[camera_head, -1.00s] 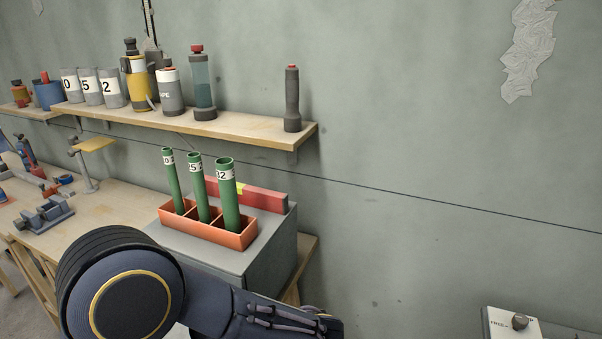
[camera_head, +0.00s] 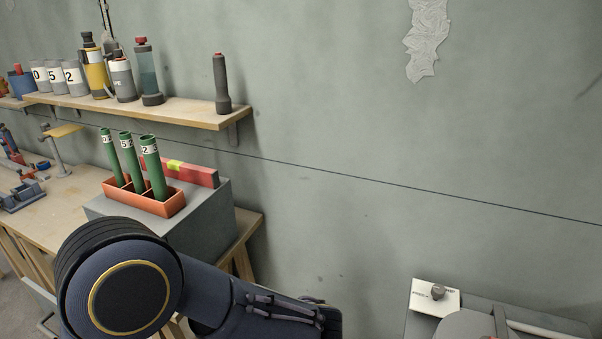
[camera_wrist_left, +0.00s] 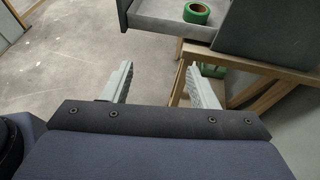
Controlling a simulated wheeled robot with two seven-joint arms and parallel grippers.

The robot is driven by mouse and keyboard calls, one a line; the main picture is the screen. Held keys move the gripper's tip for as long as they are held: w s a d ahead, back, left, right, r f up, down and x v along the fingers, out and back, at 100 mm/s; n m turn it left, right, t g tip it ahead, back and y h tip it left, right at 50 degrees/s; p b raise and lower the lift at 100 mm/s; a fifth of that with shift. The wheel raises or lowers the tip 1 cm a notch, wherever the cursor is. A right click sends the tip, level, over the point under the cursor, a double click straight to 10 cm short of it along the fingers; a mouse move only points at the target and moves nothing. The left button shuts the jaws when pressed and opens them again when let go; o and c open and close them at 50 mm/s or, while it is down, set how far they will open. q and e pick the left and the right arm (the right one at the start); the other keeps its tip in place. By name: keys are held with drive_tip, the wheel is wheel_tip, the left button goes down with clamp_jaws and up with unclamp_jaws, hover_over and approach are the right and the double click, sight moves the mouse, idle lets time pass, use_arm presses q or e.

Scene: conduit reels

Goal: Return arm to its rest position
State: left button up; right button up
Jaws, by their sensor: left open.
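My left gripper (camera_wrist_left: 160,85) shows in the left wrist view with its two grey fingers wide apart and nothing between them. The floor and part of a wooden stand lie beyond it. In the head view my own dark blue arm crosses the lower left, and no gripper shows there. Three green tubes (camera_head: 130,162) with number labels stand in an orange divided holder (camera_head: 168,208) on a grey box (camera_head: 215,215). My right gripper is in neither view.
A wooden workbench (camera_head: 62,205) runs along the wall below a shelf (camera_head: 170,111) of cans and bottles. A grey unit with a white knob panel (camera_head: 448,298) stands at lower right. In the wrist view a green ring (camera_wrist_left: 197,12) lies in a grey tray (camera_wrist_left: 155,22).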

use_arm(q)
drive_tip(key=s+a+r+n+g+h+p, duration=0.3)
drive_tip(key=s+a+n+g+h, duration=0.2)
drive_tip(key=s+a+n+h, duration=0.4)
drive_tip(key=s+d+r+n+t+h+p, duration=0.3)
drive_tip(key=r+n+t+h, duration=0.4)
drive_tip(key=n, duration=0.6)
drive_tip(key=shift+s+d+n+h+p, duration=0.3)
drive_tip(key=shift+s+n+h+p, duration=0.15)
drive_tip(key=shift+s, duration=0.25)
